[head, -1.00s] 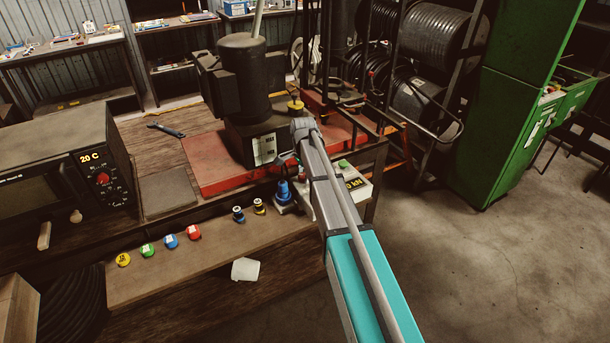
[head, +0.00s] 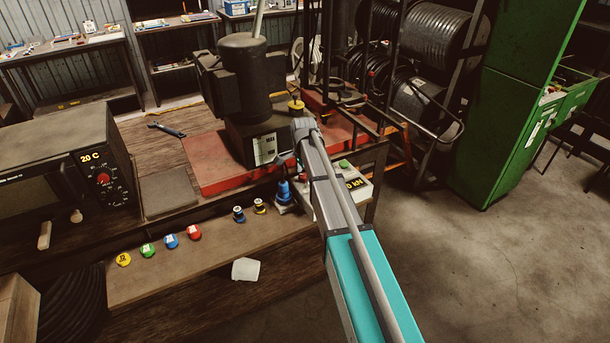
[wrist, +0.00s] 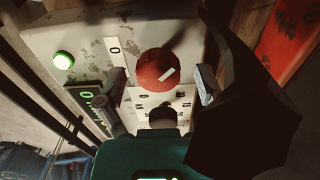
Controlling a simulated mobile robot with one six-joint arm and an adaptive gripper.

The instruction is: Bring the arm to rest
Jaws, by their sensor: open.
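My arm reaches from the lower right of the head view up to the workbench, its far end at the crimper's control box (head: 350,182). The arm hides part of the box in that view. In the wrist view my gripper (wrist: 158,92) is open, with one finger on each side of a red knob (wrist: 157,69) that bears a white mark. I cannot tell whether the fingers touch the knob. A lit green button (wrist: 63,61) is at the upper left of the panel, and a black knob (wrist: 162,117) is below the red one.
The dark crimper (head: 247,95) stands on a red base left of my arm. An oven (head: 60,170) reading 20 C is at the left. Open floor lies right.

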